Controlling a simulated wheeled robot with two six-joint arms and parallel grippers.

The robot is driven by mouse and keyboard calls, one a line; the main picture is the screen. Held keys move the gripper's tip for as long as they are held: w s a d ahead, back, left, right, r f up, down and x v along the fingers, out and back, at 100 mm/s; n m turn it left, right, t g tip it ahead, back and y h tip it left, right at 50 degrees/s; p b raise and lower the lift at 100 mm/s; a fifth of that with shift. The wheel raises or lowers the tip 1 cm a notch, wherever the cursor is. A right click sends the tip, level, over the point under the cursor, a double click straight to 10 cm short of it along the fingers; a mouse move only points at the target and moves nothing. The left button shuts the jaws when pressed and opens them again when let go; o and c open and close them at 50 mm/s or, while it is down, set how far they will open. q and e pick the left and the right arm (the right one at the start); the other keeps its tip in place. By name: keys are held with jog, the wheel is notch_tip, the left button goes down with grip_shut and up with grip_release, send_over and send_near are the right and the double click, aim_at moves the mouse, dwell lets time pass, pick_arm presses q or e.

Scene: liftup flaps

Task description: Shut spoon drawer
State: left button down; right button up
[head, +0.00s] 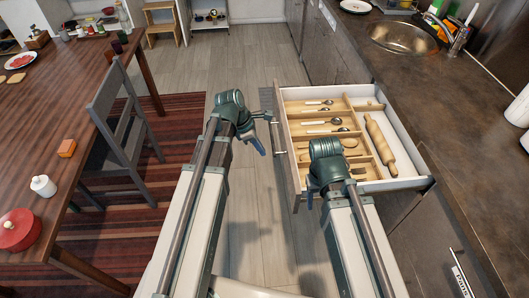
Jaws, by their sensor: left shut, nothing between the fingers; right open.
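The spoon drawer (291,178) stands pulled out from the right-hand counter. My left gripper (257,143) is shut and empty, just left of the drawer front and close to the handle. I cannot tell whether it touches. My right gripper (356,172) is open over the near part of the drawer. Its wrist hides part of the organiser, and its fingers are mostly hidden.
The counter (455,150) with a sink (403,37) runs along the right. A wooden table (60,130) and a grey chair (118,125) stand at the left on a striped rug. The floor (250,215) between rug and drawer is clear.

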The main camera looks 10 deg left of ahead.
pick_arm(q)
jog(key=w+d+f+b, duration=0.2)
jog(key=d+f+b, duration=0.4)
jog(key=f, duration=0.1)
jog(key=shift+d+f, duration=0.15)
jog(key=shift+d, duration=0.1)
jog(key=shift+w, duration=0.1)
